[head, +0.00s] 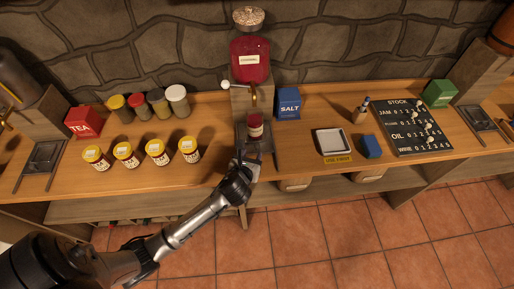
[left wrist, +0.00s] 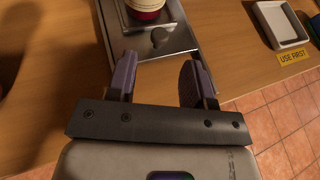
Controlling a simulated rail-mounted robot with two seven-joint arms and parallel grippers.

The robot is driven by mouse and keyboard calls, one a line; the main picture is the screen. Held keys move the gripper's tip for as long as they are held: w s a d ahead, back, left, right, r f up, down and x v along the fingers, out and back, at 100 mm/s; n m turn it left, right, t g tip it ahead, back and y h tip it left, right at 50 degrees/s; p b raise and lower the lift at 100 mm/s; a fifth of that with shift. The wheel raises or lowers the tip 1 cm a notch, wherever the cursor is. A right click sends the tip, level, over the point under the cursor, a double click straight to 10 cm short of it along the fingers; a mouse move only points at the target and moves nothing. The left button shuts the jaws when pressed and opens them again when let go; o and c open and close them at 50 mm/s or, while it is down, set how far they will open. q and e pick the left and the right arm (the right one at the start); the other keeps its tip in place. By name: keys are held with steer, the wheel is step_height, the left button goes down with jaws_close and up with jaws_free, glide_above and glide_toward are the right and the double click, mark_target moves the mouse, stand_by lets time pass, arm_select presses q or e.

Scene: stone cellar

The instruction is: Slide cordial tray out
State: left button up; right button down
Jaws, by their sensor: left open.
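The cordial dispenser (head: 250,60) is a red labelled vessel with a tap, on a stone stand against the wall. The cordial tray (left wrist: 182,40) is a grey metal slide beneath it, with a small dark knob (left wrist: 160,38) near its front end. A dark red jar with a pale label (head: 255,127) stands on the tray; its lower part shows at the top of the left wrist view (left wrist: 147,6). My left gripper (head: 246,157) is at the tray's front end. Its jaws (left wrist: 157,68) are open and empty, with the knob just ahead of the gap. My right gripper is out of view.
Several yellow-lidded jars (head: 157,152) stand left of the tray. A blue salt box (head: 288,104), a white square dish (head: 332,142) and a blue block (head: 371,147) are to the right. Similar metal trays lie far left (head: 40,158) and far right (head: 484,118).

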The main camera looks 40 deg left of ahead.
mark_target(257, 145)
arm_select(q)
steer(key=shift+b+x, duration=0.8)
steer(key=shift+x, duration=2.65)
jaws_close()
steer(key=shift+d, duration=0.1)
